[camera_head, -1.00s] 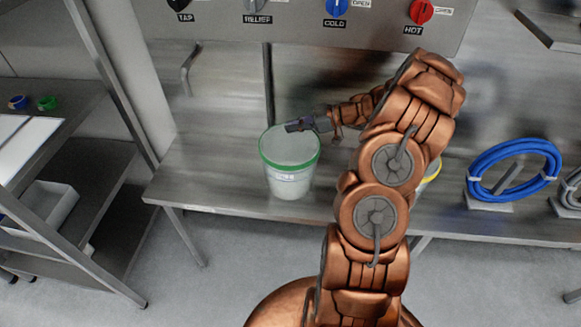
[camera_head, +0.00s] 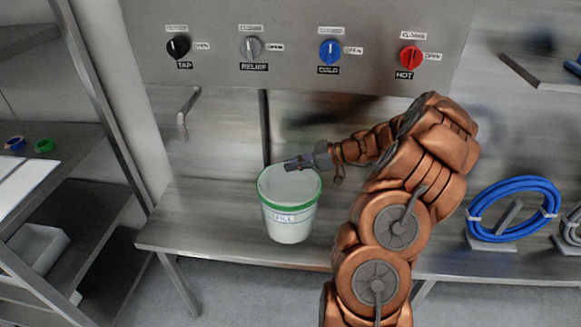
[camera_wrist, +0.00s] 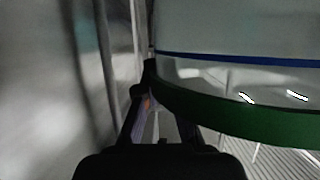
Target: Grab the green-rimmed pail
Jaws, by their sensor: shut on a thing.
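The green-rimmed pail (camera_head: 289,222) is white with a "FILL" label and stands upright at the left part of the steel bench. My gripper (camera_head: 291,165) reaches in from the right and is shut on the pail's rim at its far upper side. In the wrist view, the green rim (camera_wrist: 235,118) runs across the right half, and my gripper's dark fingers (camera_wrist: 155,95) are at its left end. One finger is partly hidden by the rim. I cannot tell whether the pail's base is clear of the bench.
A control panel (camera_head: 300,70) with black, grey, blue and red knobs hangs above the bench (camera_head: 205,215). A coiled blue hose (camera_head: 513,210) stands at the right. A shelf rack (camera_head: 85,150) with a white bin (camera_head: 38,248) is at the left. Bench left of the pail is clear.

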